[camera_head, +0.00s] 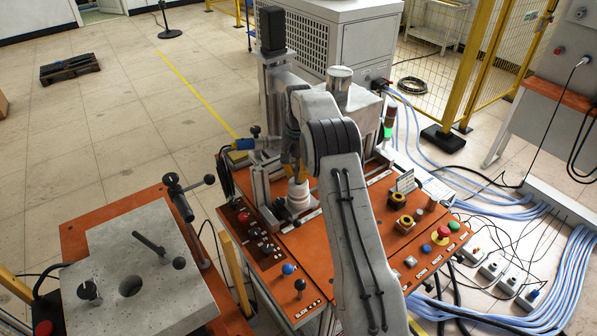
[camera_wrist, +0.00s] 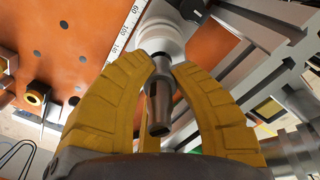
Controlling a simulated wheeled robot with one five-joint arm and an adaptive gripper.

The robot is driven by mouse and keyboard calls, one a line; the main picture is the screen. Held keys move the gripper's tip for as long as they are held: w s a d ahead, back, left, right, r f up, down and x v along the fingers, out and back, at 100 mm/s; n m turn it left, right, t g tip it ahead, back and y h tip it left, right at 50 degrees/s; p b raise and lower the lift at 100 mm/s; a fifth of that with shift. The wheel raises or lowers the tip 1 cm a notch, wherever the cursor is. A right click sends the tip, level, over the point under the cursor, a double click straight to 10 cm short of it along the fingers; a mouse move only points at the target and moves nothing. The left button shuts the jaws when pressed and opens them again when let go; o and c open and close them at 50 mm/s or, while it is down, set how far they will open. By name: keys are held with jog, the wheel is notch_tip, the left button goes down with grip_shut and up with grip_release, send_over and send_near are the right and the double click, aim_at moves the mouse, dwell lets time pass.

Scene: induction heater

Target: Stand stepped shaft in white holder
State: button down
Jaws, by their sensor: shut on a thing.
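The stepped shaft (camera_wrist: 158,98) is a dark grey metal piece with wider and narrower sections, seen almost end-on in the wrist view. My gripper (camera_wrist: 161,68) has its yellow fingers shut on the shaft near its far end. The white holder (camera_wrist: 163,34) is a round, stepped white piece just beyond the fingertips, in line with the shaft. In the head view the holder (camera_head: 298,196) stands on the orange bench, directly below my gripper (camera_head: 293,172). My arm and fingers mostly hide the shaft there. I cannot tell whether its far end is inside the holder.
Metal uprights and a black-topped column (camera_head: 271,60) stand close behind the holder. Knobs and buttons (camera_head: 443,232) cover the orange bench (camera_head: 318,255). A grey slab (camera_head: 150,260) on another orange table is at the left. A ruler strip (camera_wrist: 125,32) runs beside the holder.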

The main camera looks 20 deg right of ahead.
jog(key=shift+f+b, duration=0.8)
jog(key=shift+f, duration=0.6)
jog(key=c, duration=1.1)
grip_release()
jog(key=shift+s+f, duration=0.1)
jog(key=shift+o, duration=0.4)
jog(key=shift+f, duration=0.15)
